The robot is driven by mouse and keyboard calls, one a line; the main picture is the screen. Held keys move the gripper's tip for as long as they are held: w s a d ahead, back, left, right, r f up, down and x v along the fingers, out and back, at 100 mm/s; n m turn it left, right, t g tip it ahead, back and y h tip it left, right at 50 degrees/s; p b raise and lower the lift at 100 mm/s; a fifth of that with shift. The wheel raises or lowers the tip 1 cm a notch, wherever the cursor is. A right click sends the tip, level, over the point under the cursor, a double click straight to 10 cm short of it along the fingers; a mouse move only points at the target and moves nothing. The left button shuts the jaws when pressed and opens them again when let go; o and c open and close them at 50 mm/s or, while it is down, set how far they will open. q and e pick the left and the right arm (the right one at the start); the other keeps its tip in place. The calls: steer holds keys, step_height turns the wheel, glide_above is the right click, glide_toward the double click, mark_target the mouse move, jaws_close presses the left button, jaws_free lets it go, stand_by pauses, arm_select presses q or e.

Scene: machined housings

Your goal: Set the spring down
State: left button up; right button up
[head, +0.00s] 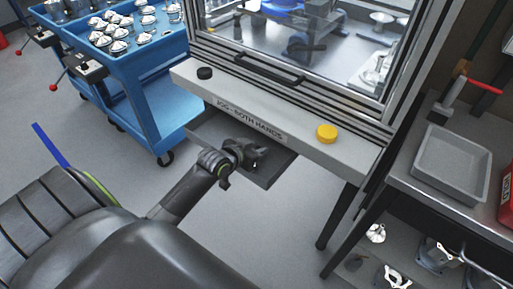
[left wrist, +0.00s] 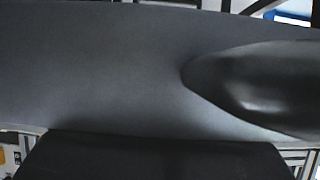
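I cannot make out the spring in either view. My left gripper (head: 252,158) is in the middle of the head view, above a dark flat tray or shelf (head: 279,164) below the machine's front panel. Its fingers are small and dark there, and I cannot tell whether they are open or shut or hold anything. The left wrist view is mostly filled by smooth dark grey surfaces close to the camera, which hide what lies ahead. My right gripper is not in view.
The machine's front panel (head: 245,117) has a black button (head: 205,73) and a yellow button (head: 327,132). A blue cart (head: 153,83) with several white-metal parts stands upper left. A grey tray (head: 452,168) lies on the right bench. Machined parts lie below it. Floor between is clear.

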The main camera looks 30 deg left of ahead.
arm_select(q)
steer(key=o, duration=0.3)
steer(key=shift+r, duration=0.15)
steer(key=shift+s+r, duration=0.1)
steer(key=shift+s, duration=0.05)
steer(key=p+v, duration=0.1)
steer(key=v, duration=1)
steer(key=shift+s+r, duration=0.15)
steer(key=shift+s, duration=0.15)
steer(key=shift+a, duration=0.1)
